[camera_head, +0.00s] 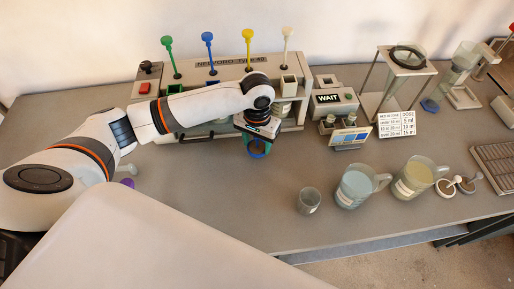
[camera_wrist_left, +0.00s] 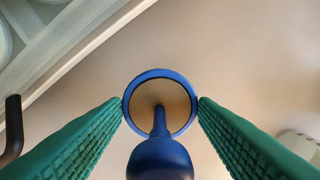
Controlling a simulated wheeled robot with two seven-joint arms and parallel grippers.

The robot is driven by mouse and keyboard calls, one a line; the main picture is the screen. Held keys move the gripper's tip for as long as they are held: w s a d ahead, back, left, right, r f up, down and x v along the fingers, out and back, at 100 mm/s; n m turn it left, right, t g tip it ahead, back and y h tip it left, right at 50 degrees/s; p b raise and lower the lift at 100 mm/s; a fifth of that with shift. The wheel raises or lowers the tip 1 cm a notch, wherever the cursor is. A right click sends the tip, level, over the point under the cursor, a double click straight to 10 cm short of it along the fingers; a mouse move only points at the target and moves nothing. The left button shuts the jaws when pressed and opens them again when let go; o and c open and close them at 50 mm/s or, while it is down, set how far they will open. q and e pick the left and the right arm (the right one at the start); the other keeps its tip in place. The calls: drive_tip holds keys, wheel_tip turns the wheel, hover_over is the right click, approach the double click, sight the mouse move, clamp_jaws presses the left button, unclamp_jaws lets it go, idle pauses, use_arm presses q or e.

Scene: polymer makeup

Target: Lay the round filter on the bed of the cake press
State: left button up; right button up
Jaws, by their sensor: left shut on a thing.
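My left gripper (camera_head: 258,144) reaches down over the bench in front of the NEWORO machine. Its green fingers, also large in the left wrist view (camera_wrist_left: 160,105), are shut on a blue-rimmed round thing (camera_wrist_left: 160,72) with a tan middle. A blue stem and knob (camera_wrist_left: 160,160) stand toward the wrist camera. It looks like the round filter. In the head view its blue edge (camera_head: 258,155) shows below the fingers, apparently above the bench. My right gripper is not in view.
The machine (camera_head: 222,72) holds several coloured upright plungers. The front middle bench (camera_head: 255,195) is clear.

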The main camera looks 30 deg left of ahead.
sight(257, 147)
use_arm(q)
drive_tip(key=shift+f, duration=1.85)
drive_tip(key=o, duration=1)
drive_tip(key=shift+f, duration=0.15)
drive_tip(key=shift+c, duration=0.2)
